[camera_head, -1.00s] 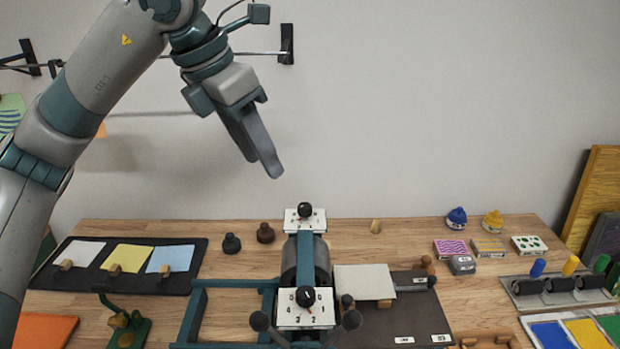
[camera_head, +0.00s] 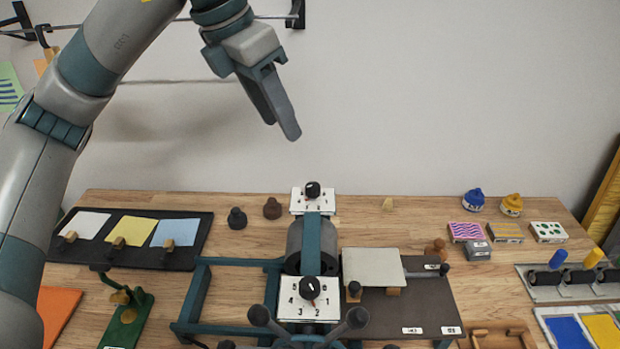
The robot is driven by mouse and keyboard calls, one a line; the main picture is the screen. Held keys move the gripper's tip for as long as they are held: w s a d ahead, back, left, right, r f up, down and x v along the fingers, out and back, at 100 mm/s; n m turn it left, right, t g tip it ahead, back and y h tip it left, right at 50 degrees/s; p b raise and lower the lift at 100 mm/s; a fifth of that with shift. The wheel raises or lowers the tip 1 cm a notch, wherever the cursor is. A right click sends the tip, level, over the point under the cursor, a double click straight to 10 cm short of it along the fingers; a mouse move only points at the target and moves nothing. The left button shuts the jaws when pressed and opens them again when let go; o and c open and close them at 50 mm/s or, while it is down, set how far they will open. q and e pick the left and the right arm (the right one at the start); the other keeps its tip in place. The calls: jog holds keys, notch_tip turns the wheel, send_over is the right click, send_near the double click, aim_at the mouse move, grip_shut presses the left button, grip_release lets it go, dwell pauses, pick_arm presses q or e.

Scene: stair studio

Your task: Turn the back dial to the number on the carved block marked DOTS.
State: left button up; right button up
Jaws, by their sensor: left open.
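The back dial (camera_head: 312,190) is a black knob on a white plate at the far end of the press; its numbers are too small to read. The front dial (camera_head: 310,288) is a similar black knob on a white numbered plate nearer me. A block with green dots (camera_head: 549,231) lies at the back right beside a purple-patterned block (camera_head: 466,232) and a yellow-striped one (camera_head: 505,232). No number on it can be read. My left gripper (camera_head: 281,136) is open and empty, in the air above and slightly left of the back dial, pointing down. My right gripper is not in view.
The press roller (camera_head: 295,246) and blue frame (camera_head: 202,297) fill the table's middle. Blue (camera_head: 473,200) and yellow (camera_head: 512,204) jars stand at the back right. A black board (camera_head: 190,255) with coloured sheets lies left. A wall rail (camera_head: 150,81) runs behind my left arm.

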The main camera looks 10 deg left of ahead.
aim_at(312, 185)
pick_arm(q)
jog(key=p+x, duration=0.4)
jog(key=x, duration=1.1)
jog(key=shift+f+p, duration=0.1)
jog(key=shift+p, duration=0.3)
jog(key=shift+w+d+f, duration=0.2)
jog(key=shift+w+f, duration=0.05)
jog(key=shift+f, duration=0.4)
jog(key=c, duration=1)
